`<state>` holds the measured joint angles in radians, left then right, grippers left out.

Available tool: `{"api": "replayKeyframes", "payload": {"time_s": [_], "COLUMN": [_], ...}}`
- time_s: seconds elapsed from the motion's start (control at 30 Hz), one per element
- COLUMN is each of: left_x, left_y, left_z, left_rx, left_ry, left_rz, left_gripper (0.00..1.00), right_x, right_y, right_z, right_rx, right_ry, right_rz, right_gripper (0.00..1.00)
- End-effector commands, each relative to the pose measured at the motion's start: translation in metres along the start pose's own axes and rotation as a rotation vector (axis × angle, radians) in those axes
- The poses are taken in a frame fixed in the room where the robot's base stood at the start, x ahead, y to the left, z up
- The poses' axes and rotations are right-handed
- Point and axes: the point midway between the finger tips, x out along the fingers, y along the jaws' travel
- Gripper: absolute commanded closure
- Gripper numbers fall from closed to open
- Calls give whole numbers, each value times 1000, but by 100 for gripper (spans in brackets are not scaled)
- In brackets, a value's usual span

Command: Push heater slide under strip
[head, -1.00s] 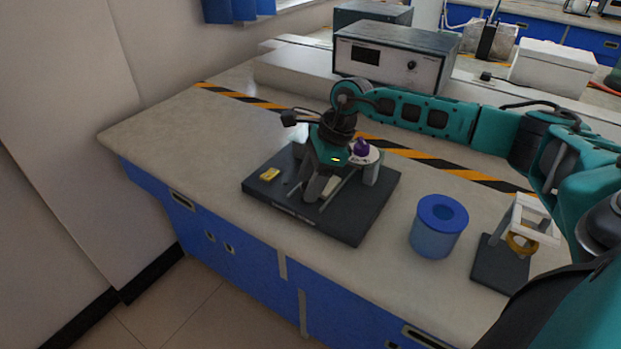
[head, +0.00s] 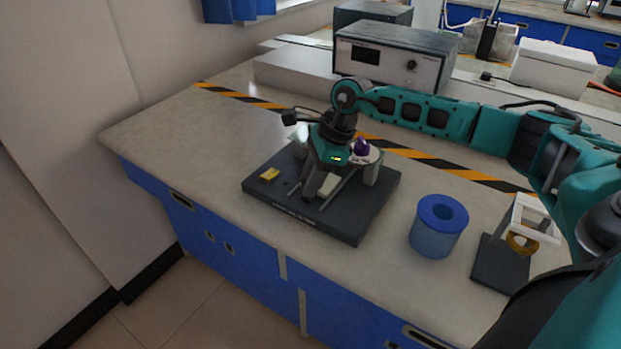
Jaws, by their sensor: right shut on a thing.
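A dark base plate (head: 352,226) lies on the bench with two thin rails on it. A small pale block (head: 329,185), which looks like the heater slide, sits between the rails. My right gripper (head: 312,190) reaches down over the plate beside this block and is shut on a part of the slide; its fingers hide the grip itself. A purple knob (head: 361,147) on a pale round top stands at the plate's back right, behind the gripper. A small yellow piece (head: 270,173) lies on the plate's left part. I cannot make out the strip. My left gripper is out of view.
A blue cup-like container (head: 436,235) and a dark stand with a white frame (head: 531,216) and yellow ring are to the right. A grey instrument box (head: 391,60) stands behind. Striped tape crosses the bench. The bench's left part is clear.

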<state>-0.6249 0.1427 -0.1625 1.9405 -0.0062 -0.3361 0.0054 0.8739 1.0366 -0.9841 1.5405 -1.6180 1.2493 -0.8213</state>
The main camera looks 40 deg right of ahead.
Motion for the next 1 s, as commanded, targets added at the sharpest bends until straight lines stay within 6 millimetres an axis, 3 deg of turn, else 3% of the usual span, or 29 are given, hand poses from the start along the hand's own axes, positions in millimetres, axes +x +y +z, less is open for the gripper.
{"api": "replayKeyframes", "payload": {"time_s": [0.23, 0.53, 0.57, 0.8, 1.0], "left_x": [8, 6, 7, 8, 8], "left_y": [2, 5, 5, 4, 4], "left_z": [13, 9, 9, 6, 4], "left_rx": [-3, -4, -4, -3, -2], "left_ry": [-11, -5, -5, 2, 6], "left_rz": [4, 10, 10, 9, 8], "left_gripper": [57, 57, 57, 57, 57], "right_x": [-8, -10, -10, -10, -10], "right_y": [-24, -25, -25, -25, -25], "right_z": [-22, -22, -22, -22, -22], "right_rx": [2, -1, -1, -1, 0], "right_ry": [0, -2, -2, -1, -1], "right_rz": [-4, -2, -2, -1, -1], "right_gripper": [100, 100, 70, 47, 46]}}
